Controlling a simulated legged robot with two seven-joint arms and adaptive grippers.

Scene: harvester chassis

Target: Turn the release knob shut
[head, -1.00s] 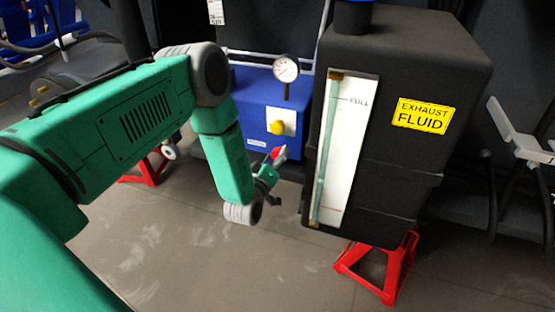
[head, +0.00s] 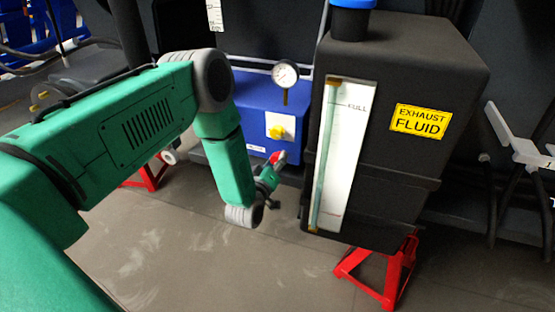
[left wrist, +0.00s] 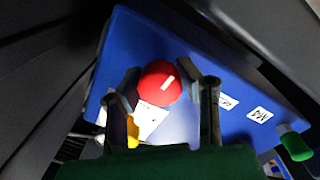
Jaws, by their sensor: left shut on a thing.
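The red release knob (left wrist: 158,84) with a white line sits on the blue box (left wrist: 150,45) in the left wrist view. The white line slants up to the right. My left gripper (left wrist: 162,90) has one finger on each side of the knob and is shut on it. In the head view, my left gripper (head: 269,176) is low at the front of the blue box (head: 255,100), with the red knob (head: 278,157) at its tip. My right gripper is not in view.
A yellow knob (head: 277,132) on a white plate and a pressure gauge (head: 285,73) are on the box. The black exhaust fluid tank (head: 400,90) stands close to the right. Red stands (head: 380,270) are on the floor. A green part (left wrist: 297,145) shows at the wrist view's right.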

